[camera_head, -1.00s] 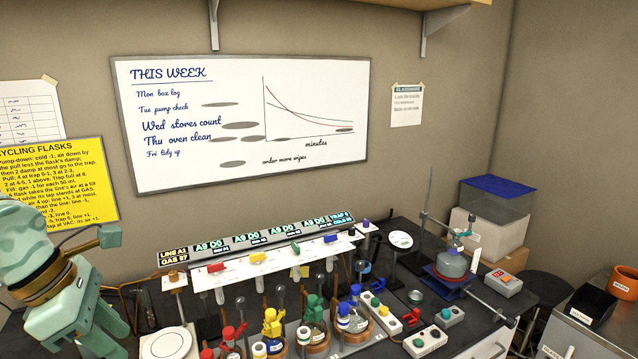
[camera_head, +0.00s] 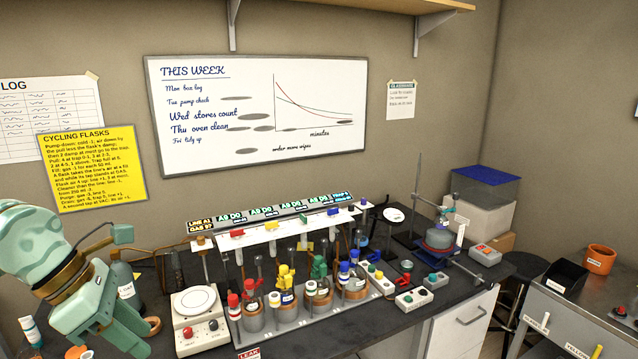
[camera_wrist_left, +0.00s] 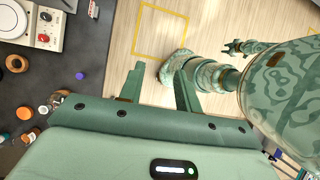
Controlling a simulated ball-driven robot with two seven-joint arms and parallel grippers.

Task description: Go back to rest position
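My left gripper (camera_wrist_left: 158,76) shows in the left wrist view with its two green fingers apart and nothing between them. Below it is pale wooden floor with a yellow outline (camera_wrist_left: 161,31). In the head view the green left wrist and gripper body reach in at the lower left, in front of the bench's left end. The fingertips cannot be made out there. In the left wrist view, a small green part of my body shows at the upper right; I cannot tell whether it is the right gripper.
The dark bench (camera_head: 400,321) carries a hotplate (camera_head: 199,336), a rack of several flasks with coloured taps, and a flask stand (camera_head: 439,240). A grey cart (camera_head: 560,311) with an orange pot (camera_head: 600,259) stands at right. Bench and small bottles (camera_wrist_left: 27,135) lie left of the gripper in the wrist view.

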